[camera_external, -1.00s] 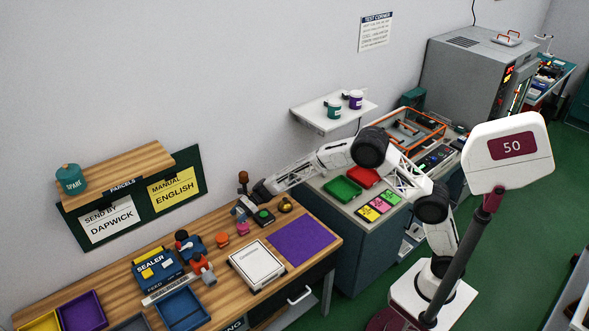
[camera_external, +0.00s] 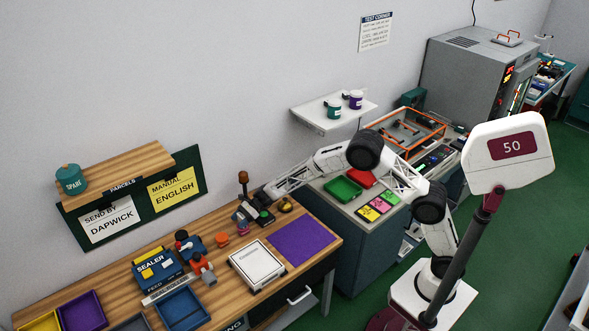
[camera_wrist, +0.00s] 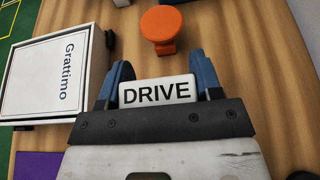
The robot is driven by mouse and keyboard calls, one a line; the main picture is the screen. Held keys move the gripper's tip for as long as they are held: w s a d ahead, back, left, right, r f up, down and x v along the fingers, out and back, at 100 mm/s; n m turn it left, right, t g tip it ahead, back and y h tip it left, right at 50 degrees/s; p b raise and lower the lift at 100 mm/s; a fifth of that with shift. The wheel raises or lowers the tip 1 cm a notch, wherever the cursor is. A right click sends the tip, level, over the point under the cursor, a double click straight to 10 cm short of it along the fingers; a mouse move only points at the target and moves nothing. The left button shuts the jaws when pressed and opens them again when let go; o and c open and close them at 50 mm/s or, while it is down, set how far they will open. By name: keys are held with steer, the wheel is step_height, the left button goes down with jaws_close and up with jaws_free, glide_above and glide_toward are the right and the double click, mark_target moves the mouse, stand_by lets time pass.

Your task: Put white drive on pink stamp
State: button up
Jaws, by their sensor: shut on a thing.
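My gripper (camera_external: 246,216) is low over the wooden bench. In the wrist view its two blue fingers (camera_wrist: 158,85) are shut on the white drive (camera_wrist: 157,91), a small white block lettered DRIVE. In the external view the drive cannot be made out at the gripper. The small pink stamp (camera_external: 240,228) stands on the bench right by the fingers and is partly covered by them. It does not show in the wrist view. I cannot tell whether the drive touches the stamp.
An orange stamp (camera_external: 222,240) stands to the left, and also shows ahead in the wrist view (camera_wrist: 160,24). A white box (camera_external: 257,264) lettered Grattimo (camera_wrist: 57,72) and a purple mat (camera_external: 302,240) lie nearby. A green-buttoned device (camera_external: 265,217) is just right of my gripper.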

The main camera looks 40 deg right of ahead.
steer(key=o, duration=1)
steer(key=shift+c, duration=0.2)
steer(key=shift+r, duration=0.2)
steer(key=v, duration=1.2)
steer(key=shift+f, duration=0.1)
